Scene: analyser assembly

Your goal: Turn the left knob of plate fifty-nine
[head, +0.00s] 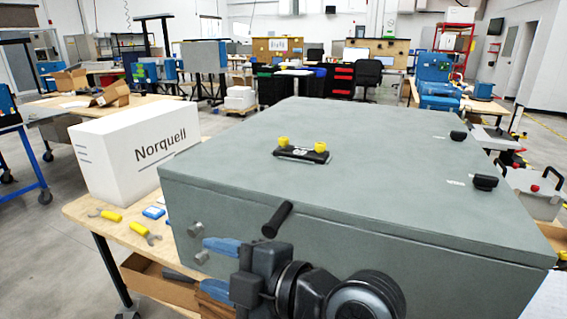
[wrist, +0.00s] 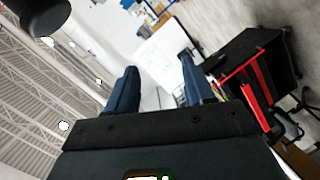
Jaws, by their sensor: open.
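A black plate (head: 302,155) lies on top of the grey analyser box (head: 380,160) and carries two yellow knobs. The left yellow knob (head: 283,141) and the right yellow knob (head: 320,147) stand up from it. The number on the plate is too small to read. My gripper (head: 207,266) is in front of the box's front face, below the lid and well apart from the plate. Its blue fingers are spread and point left. In the wrist view my gripper (wrist: 156,68) shows nothing between its fingers except distant background; the plate and knobs are not seen there.
A black handle (head: 277,220) juts from the box's front near my arm. Two black knobs (head: 485,182) (head: 458,135) sit on the lid's right. A white Norquell box (head: 135,150) and yellow-handled tools (head: 140,230) are at the left. Air above the lid is free.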

